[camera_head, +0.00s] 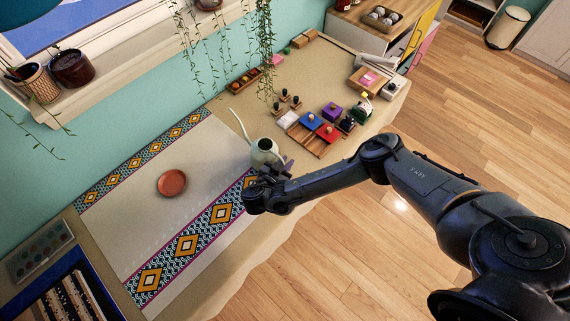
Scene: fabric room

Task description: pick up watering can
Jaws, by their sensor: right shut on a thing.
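The watering can (264,150) is pale grey-green with a round body, a dark top opening and a long thin spout pointing up to the left. It is at the right end of the patterned table runner. My right gripper (272,173) is at the near side of the can and shut on it. The fingers and the gripped part are largely hidden by the dark wrist. I cannot tell whether the can touches the table. My left gripper is not in the picture.
A terracotta saucer (172,183) lies on the runner (130,205). Right of the can, a wooden tray holds coloured boxes (327,131). Small dark spools (285,97) stand behind. A paint palette (38,251) and a blue-edged case lie at lower left. Hanging vines (264,50) drop at the back.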

